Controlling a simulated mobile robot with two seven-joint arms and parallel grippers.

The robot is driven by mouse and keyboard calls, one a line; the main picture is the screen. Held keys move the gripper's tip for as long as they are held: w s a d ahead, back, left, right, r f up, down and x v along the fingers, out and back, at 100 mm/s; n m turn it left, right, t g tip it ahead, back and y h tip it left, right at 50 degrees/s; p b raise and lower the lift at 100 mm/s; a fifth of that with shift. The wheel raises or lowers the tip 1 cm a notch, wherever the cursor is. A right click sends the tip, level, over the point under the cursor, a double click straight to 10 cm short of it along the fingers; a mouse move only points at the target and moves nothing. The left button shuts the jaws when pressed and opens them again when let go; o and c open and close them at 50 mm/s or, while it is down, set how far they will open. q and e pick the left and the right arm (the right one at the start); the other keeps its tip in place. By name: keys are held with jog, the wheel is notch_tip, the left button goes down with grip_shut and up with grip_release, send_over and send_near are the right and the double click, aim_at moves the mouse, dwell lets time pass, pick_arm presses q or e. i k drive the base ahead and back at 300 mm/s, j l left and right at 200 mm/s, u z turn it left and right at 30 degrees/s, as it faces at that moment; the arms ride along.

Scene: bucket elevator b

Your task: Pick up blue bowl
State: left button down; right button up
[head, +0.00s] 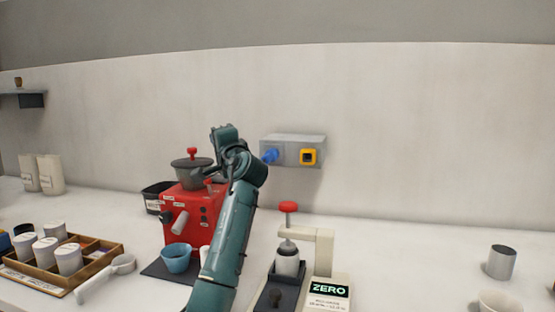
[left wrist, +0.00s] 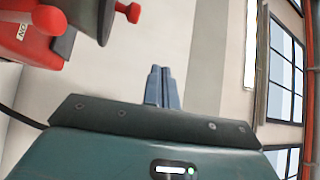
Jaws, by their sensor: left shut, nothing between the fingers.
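The blue bowl (head: 176,258) stands upright on a dark mat (head: 152,270) in front of the red machine (head: 178,208). My left gripper (head: 222,132) is raised high, above and to the right of the bowl, beside the machine's hopper. In the left wrist view its fingers (left wrist: 158,86) are together with nothing between them, and the red machine (left wrist: 30,35) shows at the upper left. The bowl does not show in the left wrist view. My right gripper is not in view.
A wooden tray (head: 98,256) with white containers stands at the left, with a white-handled tool (head: 105,278) beside it. A scale with a ZERO display (head: 328,291) and a red-topped press (head: 288,207) stand right of my arm. A metal cup (head: 501,262) is far right.

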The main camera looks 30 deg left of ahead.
aim_at(177, 259)
jog(key=k, duration=1)
